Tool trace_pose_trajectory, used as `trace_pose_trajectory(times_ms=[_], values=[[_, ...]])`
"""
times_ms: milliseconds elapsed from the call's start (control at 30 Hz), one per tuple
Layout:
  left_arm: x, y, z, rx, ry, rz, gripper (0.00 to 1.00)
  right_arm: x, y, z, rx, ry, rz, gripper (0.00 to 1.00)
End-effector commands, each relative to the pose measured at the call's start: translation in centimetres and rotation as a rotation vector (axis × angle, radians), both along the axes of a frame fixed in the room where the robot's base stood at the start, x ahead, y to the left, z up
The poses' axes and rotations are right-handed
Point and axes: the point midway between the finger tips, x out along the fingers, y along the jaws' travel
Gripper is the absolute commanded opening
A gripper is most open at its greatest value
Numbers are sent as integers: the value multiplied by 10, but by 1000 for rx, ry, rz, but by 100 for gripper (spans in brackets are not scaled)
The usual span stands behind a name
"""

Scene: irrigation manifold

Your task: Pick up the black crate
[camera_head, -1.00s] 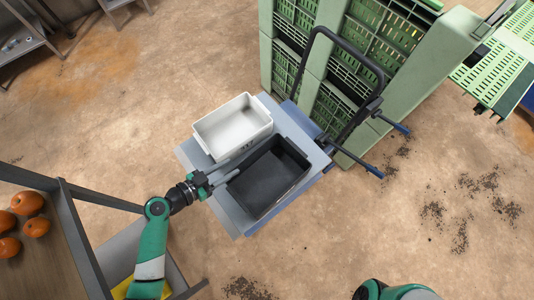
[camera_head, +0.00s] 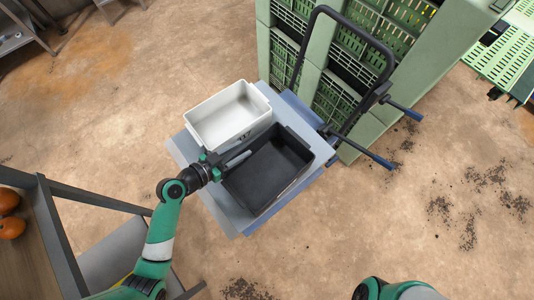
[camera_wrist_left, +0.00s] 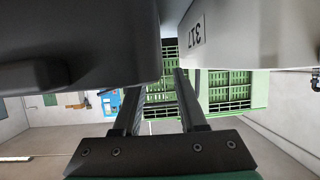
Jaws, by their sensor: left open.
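The black crate (camera_head: 268,172) is an open, empty bin on a grey platform (camera_head: 226,212). A white crate (camera_head: 230,116) stands right beside it, toward the upper left. My left gripper (camera_head: 240,158) is open at the black crate's left corner, close to the white crate. In the left wrist view, the open fingers (camera_wrist_left: 158,84) reach toward the gap between the black crate (camera_wrist_left: 75,50) on the left and the white crate (camera_wrist_left: 225,40) on the right. Whether a finger touches either crate I cannot tell. My right arm shows only at the bottom edge; its gripper is out of view.
A cart's black handle (camera_head: 385,75) and blue grips stand at the right of the platform. Stacked green crates (camera_head: 340,95) are behind it. A table frame (camera_head: 60,235) with orange produce (camera_head: 10,228) is at the lower left.

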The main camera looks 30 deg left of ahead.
Motion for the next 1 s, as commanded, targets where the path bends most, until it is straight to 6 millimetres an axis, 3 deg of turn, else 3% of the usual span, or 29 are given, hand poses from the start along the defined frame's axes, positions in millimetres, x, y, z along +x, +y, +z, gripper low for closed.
trace_pose_trajectory(times_ms=[200,467,700,1000], values=[[33,-8,-15,0,-1,-2,41,0,0,-14,0,1,0,50],[37,-9,-15,1,-1,0,41,0,0,-13,0,1,0,50],[36,-9,-16,0,-1,0,0,0,0,-13,0,1,0,50],[36,-9,-16,0,-1,0,0,0,0,-13,0,1,0,50]])
